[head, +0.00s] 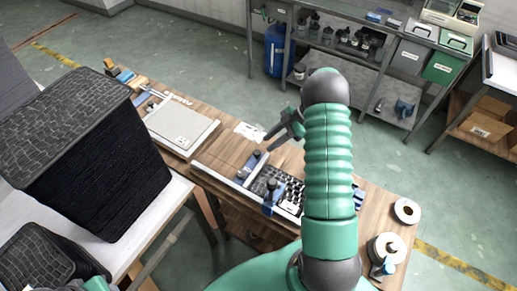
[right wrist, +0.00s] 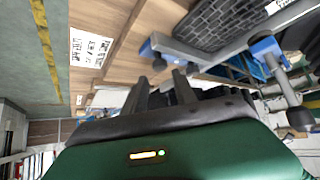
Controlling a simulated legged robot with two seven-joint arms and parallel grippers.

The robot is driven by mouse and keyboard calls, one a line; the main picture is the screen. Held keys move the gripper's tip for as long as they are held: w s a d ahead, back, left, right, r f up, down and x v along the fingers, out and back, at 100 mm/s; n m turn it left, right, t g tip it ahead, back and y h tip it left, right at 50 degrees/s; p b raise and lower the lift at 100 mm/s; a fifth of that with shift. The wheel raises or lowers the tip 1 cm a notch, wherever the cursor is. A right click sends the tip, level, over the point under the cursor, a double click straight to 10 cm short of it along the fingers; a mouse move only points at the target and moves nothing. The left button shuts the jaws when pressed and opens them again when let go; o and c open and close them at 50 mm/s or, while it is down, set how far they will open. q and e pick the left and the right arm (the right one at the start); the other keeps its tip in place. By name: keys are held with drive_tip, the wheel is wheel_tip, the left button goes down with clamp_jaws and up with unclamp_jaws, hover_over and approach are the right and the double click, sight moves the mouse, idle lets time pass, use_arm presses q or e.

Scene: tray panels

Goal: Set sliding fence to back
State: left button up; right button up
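My right gripper (head: 274,138) hangs over the back part of the wooden workbench, near a framed panel. In the right wrist view its two dark fingers (right wrist: 161,92) stand apart with nothing clearly between them. A metal rail with blue fittings, which looks like the sliding fence (head: 226,181), runs along the panel's left side. Its blue fitting with a dark knob (head: 252,162) is just below the gripper, apart from it. A dark gridded bed (head: 268,181) lies beside the rail. In the right wrist view a blue fitting (right wrist: 150,46) shows beyond the fingers.
A large black textured box (head: 105,165) stands on a pale table at left. A grey board (head: 182,126) lies further back on the bench. Tape rolls (head: 406,211) lie at the right end. My right forearm hides part of the panel.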

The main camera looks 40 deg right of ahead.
sight(258, 151)
drive_tip(key=x, duration=0.5)
drive_tip(key=shift+f, duration=0.15)
drive_tip(key=shift+w+a+f, duration=0.2)
drive_tip(key=shift+a+f, duration=0.1)
drive_tip(key=shift+a, duration=0.1)
clamp_jaws()
drive_tip(key=shift+d, duration=0.1)
idle(0.7)
